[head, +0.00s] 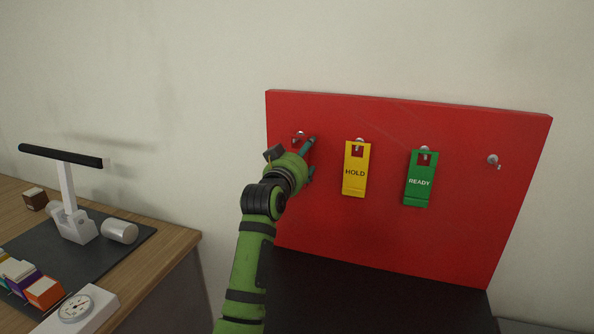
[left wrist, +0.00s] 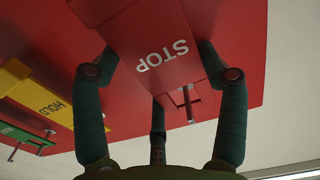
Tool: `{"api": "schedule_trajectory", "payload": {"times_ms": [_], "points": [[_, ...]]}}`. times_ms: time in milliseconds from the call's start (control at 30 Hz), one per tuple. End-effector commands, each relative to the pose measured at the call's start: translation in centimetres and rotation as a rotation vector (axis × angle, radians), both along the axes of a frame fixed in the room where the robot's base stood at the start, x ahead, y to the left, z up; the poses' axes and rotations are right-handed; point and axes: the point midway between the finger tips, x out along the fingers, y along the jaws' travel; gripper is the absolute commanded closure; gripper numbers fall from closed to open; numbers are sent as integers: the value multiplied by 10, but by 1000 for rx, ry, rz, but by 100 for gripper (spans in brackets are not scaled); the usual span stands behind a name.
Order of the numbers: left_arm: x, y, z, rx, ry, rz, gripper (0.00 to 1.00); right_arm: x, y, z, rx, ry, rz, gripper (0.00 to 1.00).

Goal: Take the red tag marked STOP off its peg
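The red STOP tag (left wrist: 165,62) fills the middle of the left wrist view, its lettering upside down. A peg (left wrist: 188,103) shows at its cut-out, so it hangs on the red board. In the head view my left gripper (head: 310,157) is in front of this tag and hides most of it; the peg top (head: 299,135) shows above. In the left wrist view the fingers of my left gripper (left wrist: 158,55) are spread, one on each side of the tag and a third below. No firm grip on it shows. My right gripper is not in view.
The red board (head: 400,240) also carries a yellow HOLD tag (head: 355,185), a green READY tag (head: 420,195) and a bare peg (head: 492,160). A wooden desk (head: 180,240) at left holds a lamp-like stand (head: 68,200), small boxes (head: 44,291) and a dial gauge (head: 75,308).

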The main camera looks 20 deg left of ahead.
Motion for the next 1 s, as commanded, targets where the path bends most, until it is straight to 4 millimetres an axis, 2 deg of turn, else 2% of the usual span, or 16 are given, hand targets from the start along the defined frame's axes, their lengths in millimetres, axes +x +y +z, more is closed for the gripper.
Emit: {"api": "schedule_trajectory", "payload": {"times_ms": [100,400,633,867,1000], "points": [[0,0,0,0,1,0,50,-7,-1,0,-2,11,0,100],[0,0,1,1,0,0,50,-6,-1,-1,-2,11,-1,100],[-1,1,14,3,-2,1,50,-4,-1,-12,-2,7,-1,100],[-33,1,12,2,-3,1,50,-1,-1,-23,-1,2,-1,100],[-65,3,11,2,-4,1,50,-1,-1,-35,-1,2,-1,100]]}}
